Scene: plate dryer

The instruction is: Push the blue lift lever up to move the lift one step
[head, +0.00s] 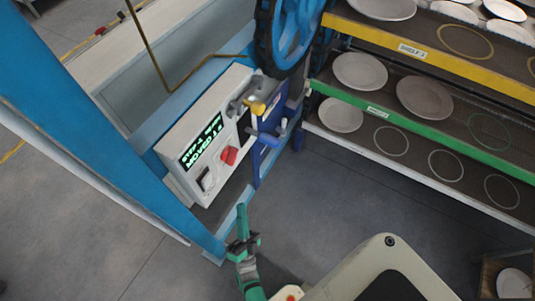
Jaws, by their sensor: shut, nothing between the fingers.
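The blue lift lever (264,138) sticks out at the right side of a white control box (185,130), below a yellow-tipped handle. Its tip points left, and its fine tilt is too small to judge. My gripper (241,208), with green fingers, is low in the middle of the head view. Its fingers are together, point up in the picture and hold nothing. It is below the lever in the picture and apart from it.
The box carries a green-lit display (202,142), a red switch (229,155) and a yellow-tipped handle (255,106). A large blue wheel (265,35) stands above. Shelves with plates (425,97) fill the upper right. A blue beam (100,130) crosses the left. Grey floor lies between.

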